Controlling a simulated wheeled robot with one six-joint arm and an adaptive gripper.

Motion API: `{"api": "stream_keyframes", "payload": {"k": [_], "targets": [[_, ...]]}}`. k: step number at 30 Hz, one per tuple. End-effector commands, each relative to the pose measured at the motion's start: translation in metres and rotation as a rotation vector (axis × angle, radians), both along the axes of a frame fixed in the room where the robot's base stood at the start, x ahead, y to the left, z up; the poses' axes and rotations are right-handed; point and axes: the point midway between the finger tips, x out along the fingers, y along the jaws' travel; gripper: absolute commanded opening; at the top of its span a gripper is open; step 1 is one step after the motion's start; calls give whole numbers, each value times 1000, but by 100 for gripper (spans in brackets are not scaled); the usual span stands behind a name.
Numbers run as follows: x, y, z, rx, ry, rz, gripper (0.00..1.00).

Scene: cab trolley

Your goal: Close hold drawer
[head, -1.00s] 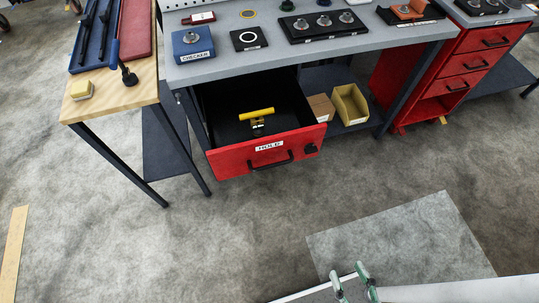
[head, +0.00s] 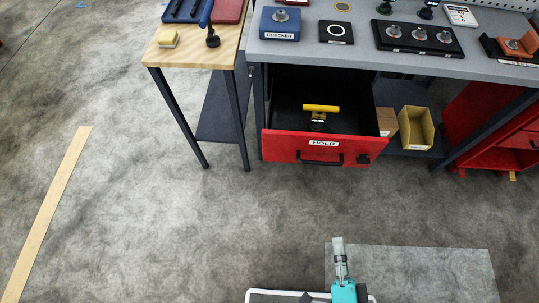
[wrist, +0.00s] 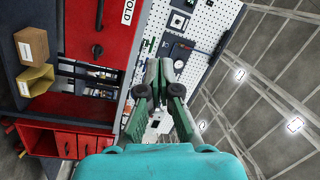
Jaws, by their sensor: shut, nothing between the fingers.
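The red HOLD drawer (head: 280,146) hangs open under the grey workbench in the head view, with a black handle on its front. A yellow-handled brass fitting (head: 320,108) lies inside it on the black floor. In the wrist view the drawer's red front (wrist: 98,30) shows at the upper left, turned on its side, with part of the HOLD label. My gripper (head: 338,242) is at the bottom of the head view, well in front of the drawer and apart from it. In the wrist view its fingers (wrist: 158,65) are together with nothing held.
The workbench top (head: 290,53) carries a blue CHECKER block (head: 280,25) and black trays. A wooden side table (head: 190,50) stands left of the drawer. Right of it, a cardboard box (head: 386,122) and yellow bin (head: 416,128) sit on the lower shelf. The floor before the drawer is clear.

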Motion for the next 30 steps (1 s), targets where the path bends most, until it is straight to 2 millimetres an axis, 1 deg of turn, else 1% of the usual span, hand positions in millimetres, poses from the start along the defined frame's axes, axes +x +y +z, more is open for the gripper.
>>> {"api": "stream_keyframes", "payload": {"k": [1, 3, 8, 9, 11, 12, 14, 15, 17, 18, 21, 24, 27, 30], "targets": [[15, 9, -5, 124, -13, 20, 0], [32, 19, -13, 316, -19, 37, 0], [71, 47, -33, 746, -7, 73, 0], [81, 57, -39, 853, 2, 80, 0], [94, 72, -48, 1012, 18, 88, 0], [102, 83, -54, 1116, 31, 90, 0], [114, 101, -64, 1272, 54, 91, 0], [120, 114, -71, 1373, 71, 89, 0], [129, 134, -80, 1514, 95, 80, 0], [133, 146, -86, 1598, 112, 72, 0], [139, 174, -99, 1773, 148, 47, 0], [141, 193, -109, 1885, 172, 22, 0], [142, 201, -114, 1942, 183, 6, 0], [145, 204, -115, 1961, 185, -1, 0]]}}
